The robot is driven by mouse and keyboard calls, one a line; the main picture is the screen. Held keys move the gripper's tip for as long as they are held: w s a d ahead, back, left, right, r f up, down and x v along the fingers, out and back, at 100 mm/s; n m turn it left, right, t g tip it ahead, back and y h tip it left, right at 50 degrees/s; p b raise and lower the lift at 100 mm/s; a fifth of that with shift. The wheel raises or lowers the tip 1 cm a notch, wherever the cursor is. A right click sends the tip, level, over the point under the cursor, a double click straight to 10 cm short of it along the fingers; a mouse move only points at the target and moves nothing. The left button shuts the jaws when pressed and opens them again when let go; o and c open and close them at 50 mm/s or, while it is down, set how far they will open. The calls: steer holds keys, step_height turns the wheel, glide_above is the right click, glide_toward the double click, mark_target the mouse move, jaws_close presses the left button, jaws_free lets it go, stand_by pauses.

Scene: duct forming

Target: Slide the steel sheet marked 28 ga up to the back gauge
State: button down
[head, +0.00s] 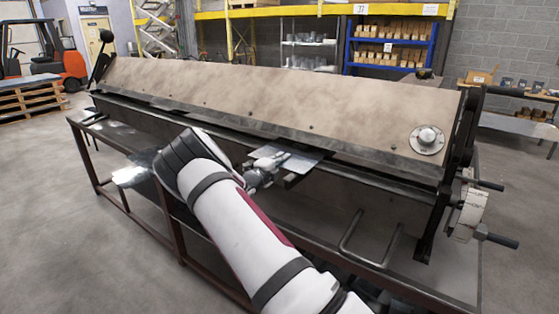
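A small flat grey metal sheet (303,157) lies at the front edge of the long bending brake (270,98), its far side close under the brake's dark front bar. No 28 ga marking is legible on it, so I cannot confirm which sheet it is. My gripper (272,163) is at the sheet's near left edge, overlapping it in the picture. The fingers are too small to tell whether they are open or shut on it. My arm comes up from the bottom and hides part of the bench. The back gauge cannot be made out.
A shiny metal sheet (130,174) lies on the bench frame at left, partly behind my arm. A bent handle bar (366,241) sticks out at the brake's front right. A dial wheel (472,208) with handles is at its right end. Open floor lies at left.

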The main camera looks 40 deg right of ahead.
steer(key=shift+x, duration=0.85)
steer(key=shift+r, duration=0.1)
steer(key=c, duration=1.9)
jaws_free()
steer(key=shift+o, duration=0.9)
steer(key=shift+s+d, duration=0.1)
steer(key=shift+d, duration=0.15)
steer(key=shift+s+d, duration=0.2)
steer(key=shift+a, duration=0.1)
steer(key=shift+s+a+f, duration=0.15)
steer(key=shift+a+f, duration=0.2)
steer(key=shift+a, duration=0.5)
steer(key=w+p+v, duration=0.1)
steer(key=v, duration=0.7)
steer(key=shift+a+p, duration=0.2)
steer(key=shift+p, duration=0.2)
